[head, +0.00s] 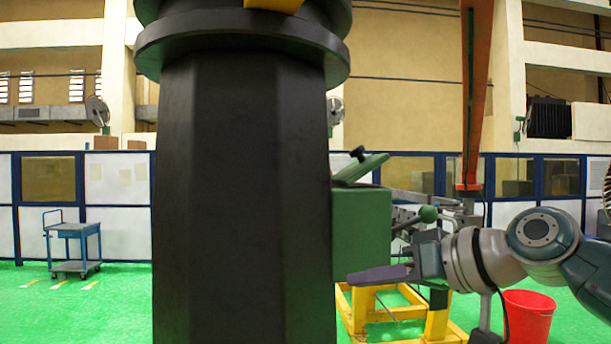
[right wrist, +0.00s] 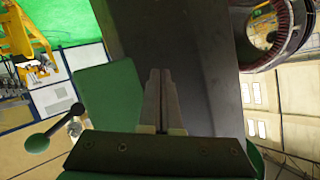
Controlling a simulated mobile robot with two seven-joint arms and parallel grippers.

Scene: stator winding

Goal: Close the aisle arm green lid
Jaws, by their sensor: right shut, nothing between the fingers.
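The green lid (head: 362,168) stands tilted open on top of a green box (head: 364,230), with a small black knob at its upper edge. The box sits against the right side of a thick black column (head: 240,200). My right gripper (head: 352,276) is shut and empty, low in front of the box, its fingers pointing left toward the column. In the right wrist view my right gripper (right wrist: 162,72) shows its two fingers together over the dark column surface. A green surface is left of the fingers there; I cannot tell whether it is lid or box. My left gripper is not in view.
A lever with a green ball (head: 428,213) sticks out right of the box, close above my right gripper. A yellow frame (head: 437,325) and a red bucket (head: 528,318) stand on the green floor. A blue cart (head: 72,240) is far left.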

